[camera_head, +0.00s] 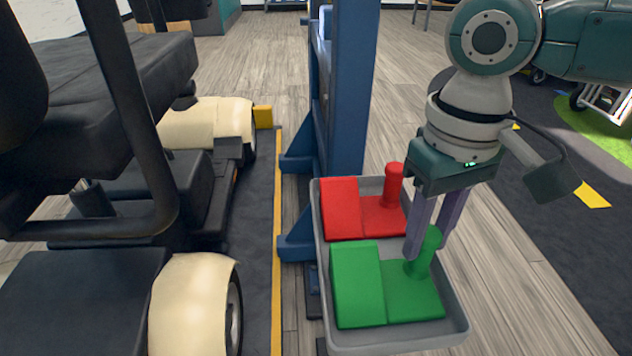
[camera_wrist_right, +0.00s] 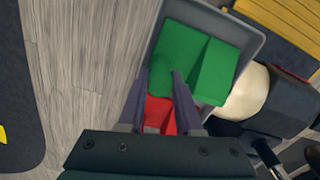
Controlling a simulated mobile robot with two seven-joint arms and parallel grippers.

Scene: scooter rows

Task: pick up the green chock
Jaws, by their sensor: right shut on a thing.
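The green chock (camera_head: 358,285) lies in the front half of a grey tray (camera_head: 400,338), with its upright peg handle at its right side. My right gripper (camera_head: 426,250) reaches down from above with its purple fingers shut on that peg. In the right wrist view the green chock (camera_wrist_right: 195,62) lies just beyond my right fingertips (camera_wrist_right: 170,82). The chock still sits in the tray. A red chock (camera_head: 345,208) with its own red peg lies in the back half of the tray. It also shows between my fingers in the right wrist view (camera_wrist_right: 158,113). My left gripper is not in view.
A blue post (camera_head: 346,90) stands directly behind the tray. A black scooter with cream wheel covers (camera_head: 205,125) stands to the left on a dark mat with a yellow edge line (camera_head: 277,230). Bare wood floor lies right of the tray.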

